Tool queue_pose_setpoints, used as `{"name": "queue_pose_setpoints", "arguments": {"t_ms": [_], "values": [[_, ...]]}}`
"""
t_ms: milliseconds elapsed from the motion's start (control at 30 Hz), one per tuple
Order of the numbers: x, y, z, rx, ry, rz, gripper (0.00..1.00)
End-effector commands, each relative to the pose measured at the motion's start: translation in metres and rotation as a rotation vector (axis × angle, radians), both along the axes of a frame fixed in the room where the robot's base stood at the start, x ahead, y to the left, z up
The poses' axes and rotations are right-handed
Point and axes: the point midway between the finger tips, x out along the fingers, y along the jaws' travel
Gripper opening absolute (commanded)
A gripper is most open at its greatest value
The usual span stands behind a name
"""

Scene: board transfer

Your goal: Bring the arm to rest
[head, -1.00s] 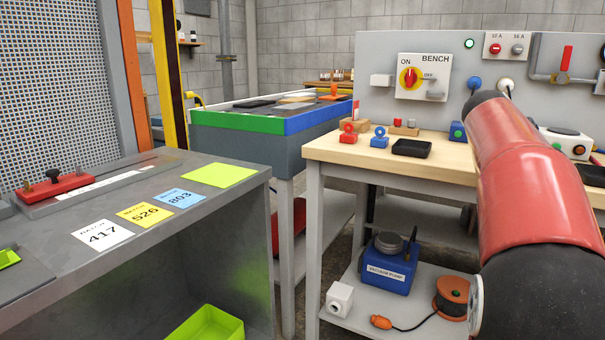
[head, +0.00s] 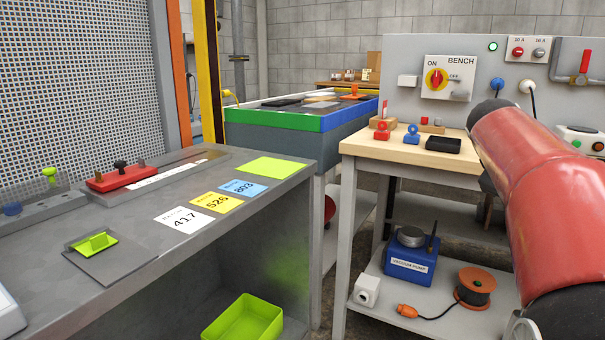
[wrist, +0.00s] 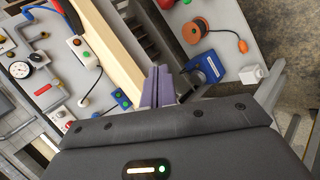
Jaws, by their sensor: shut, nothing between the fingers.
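My gripper (wrist: 158,88) shows in the wrist view with its two purple-grey fingers shut together and nothing between them. It hangs in front of the wooden-topped bench (wrist: 112,38), and I cannot tell how far apart they are. In the head view my red arm reaches in from the right, in front of the bench (head: 400,148); the gripper itself is not visible there.
A grey counter (head: 140,250) on the left bears several labels and a red fixture (head: 118,178). A green bin (head: 243,320) stands below. A vacuum pump (head: 410,258) and a cable reel (head: 475,286) sit on the bench's lower shelf. A blue-and-green-edged table (head: 290,122) stands behind.

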Motion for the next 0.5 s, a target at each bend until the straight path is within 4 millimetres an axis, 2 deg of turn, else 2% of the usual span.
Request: {"name": "queue_pose_setpoints", "arguments": {"t_ms": [267,367,500], "values": [[-0.045,0.072,-0.036,0.261,-0.1,-0.001,0.0],[-0.073,0.113,-0.058,0.396,-0.137,-0.011,0.0],[-0.131,0.185,-0.102,0.619,-0.171,-0.053,0.0]]}}
